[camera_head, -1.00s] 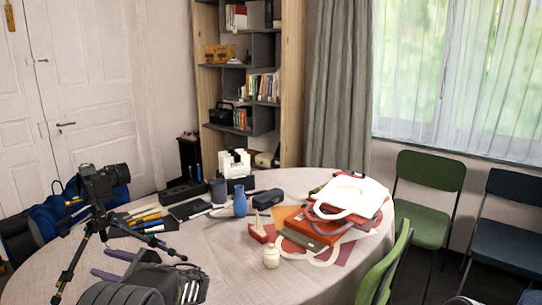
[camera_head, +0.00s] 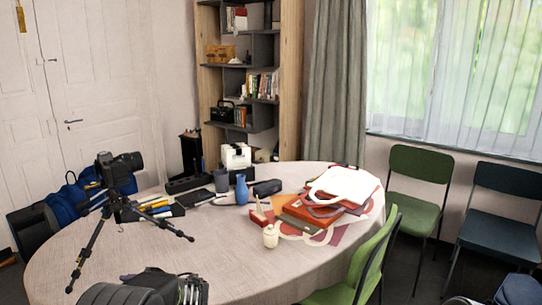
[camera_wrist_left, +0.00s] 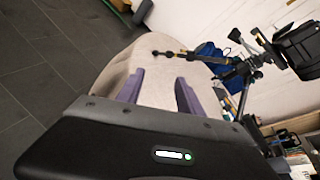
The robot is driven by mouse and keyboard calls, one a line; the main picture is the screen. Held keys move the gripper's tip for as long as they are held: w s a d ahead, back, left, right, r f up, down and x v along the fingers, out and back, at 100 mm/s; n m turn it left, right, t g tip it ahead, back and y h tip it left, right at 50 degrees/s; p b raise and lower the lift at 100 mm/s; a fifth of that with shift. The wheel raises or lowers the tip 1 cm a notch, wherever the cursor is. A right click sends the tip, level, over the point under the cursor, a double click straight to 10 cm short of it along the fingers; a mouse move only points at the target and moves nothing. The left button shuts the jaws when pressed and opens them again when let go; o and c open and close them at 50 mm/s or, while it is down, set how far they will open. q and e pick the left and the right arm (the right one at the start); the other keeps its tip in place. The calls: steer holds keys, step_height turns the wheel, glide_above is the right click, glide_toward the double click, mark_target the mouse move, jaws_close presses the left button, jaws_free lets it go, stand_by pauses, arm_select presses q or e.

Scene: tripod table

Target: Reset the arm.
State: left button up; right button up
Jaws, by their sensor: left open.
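My left gripper (camera_wrist_left: 160,92) shows in the left wrist view with its two purple fingers apart and nothing between them. In the head view, my left arm comes in at the bottom left, and only a little of the gripper (camera_head: 128,277) shows beyond the dark wrist, low over the near edge of the round table (camera_head: 190,262). A black camera on a tripod (camera_head: 119,170) stands at the table's left, apart from the gripper. It also shows at the upper right of the wrist view (camera_wrist_left: 297,45). My right gripper is not in view.
A green chair (camera_head: 372,262) is at the table's right. The table's near middle is bare.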

arm_select(q)
steer(key=s+d+f+n+g+h, duration=0.25)
steer(key=s+d+f+h, duration=0.45)
steer(key=d+f, duration=0.5)
steer(key=s+d+f+n+g+h, duration=0.1)
steer(key=s+d+f+n+h, duration=0.3)
steer(key=s+d+f, duration=0.75)
steer(key=s+d+f+n+h+p, duration=0.1)
steer(key=s+d+f+n+h, duration=0.1)
steer(key=s+n, duration=0.4)
steer(key=s+d+f+n+h+p, duration=0.1)
steer(key=s+d+f+n+h, duration=0.2)
steer(key=s+d+n, duration=0.3)
steer(key=shift+s+f+g+h, duration=0.35)
steer(key=shift+s+h, duration=0.55)
steer(key=shift+s, duration=1.5)
steer(key=shift+d, duration=0.1)
steer(key=shift+o, duration=0.3)
steer(key=shift+w+r, duration=0.1)
